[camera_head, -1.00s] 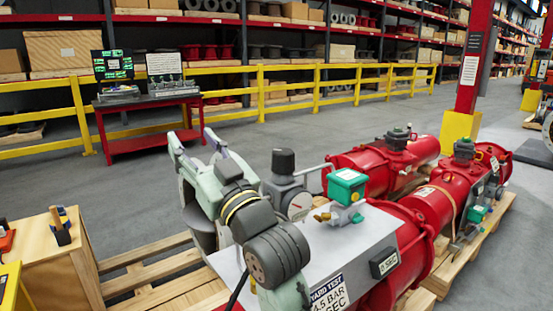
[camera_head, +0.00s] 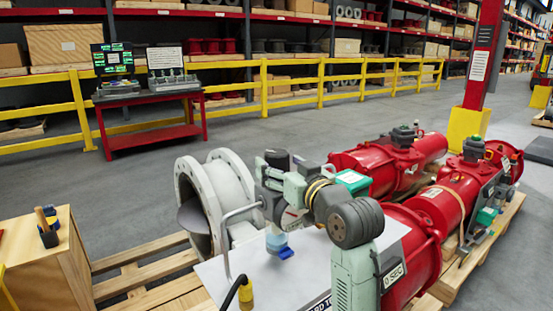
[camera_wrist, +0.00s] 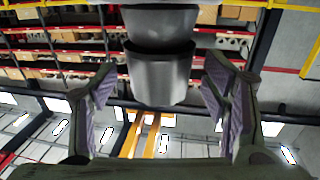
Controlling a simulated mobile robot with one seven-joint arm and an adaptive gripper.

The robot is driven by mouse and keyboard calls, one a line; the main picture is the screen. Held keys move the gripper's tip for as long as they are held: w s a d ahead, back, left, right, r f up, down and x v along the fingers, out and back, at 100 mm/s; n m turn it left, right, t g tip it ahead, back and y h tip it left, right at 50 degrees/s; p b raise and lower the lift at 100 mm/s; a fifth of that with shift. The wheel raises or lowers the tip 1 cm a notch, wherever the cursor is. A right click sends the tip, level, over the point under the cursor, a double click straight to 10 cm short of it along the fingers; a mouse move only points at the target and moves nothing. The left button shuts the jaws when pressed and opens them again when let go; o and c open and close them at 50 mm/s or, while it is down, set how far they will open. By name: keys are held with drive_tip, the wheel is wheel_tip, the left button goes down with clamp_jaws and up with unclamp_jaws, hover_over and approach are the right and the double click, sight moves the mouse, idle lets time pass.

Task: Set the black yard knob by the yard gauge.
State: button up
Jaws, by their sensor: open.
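The black yard knob (camera_wrist: 160,72) fills the upper middle of the wrist view, as a dark grey cylinder with a wider collar. My gripper (camera_wrist: 158,92) is open, with one finger on each side of the knob and visible gaps between. In the head view my gripper (camera_head: 278,180) is at the top of the grey regulator, and a dark part of the knob (camera_head: 277,158) shows beside the fingers. The knob's setting cannot be read.
A green-topped box (camera_head: 352,182) is partly hidden just behind my wrist. A bent grey pipe (camera_head: 226,240) stands at the left of the light panel (camera_head: 265,290). Red actuators (camera_head: 400,155) lie to the right.

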drive_tip(key=shift+x, duration=1.2)
drive_tip(key=shift+c, duration=0.6)
drive_tip(key=c, duration=1.1)
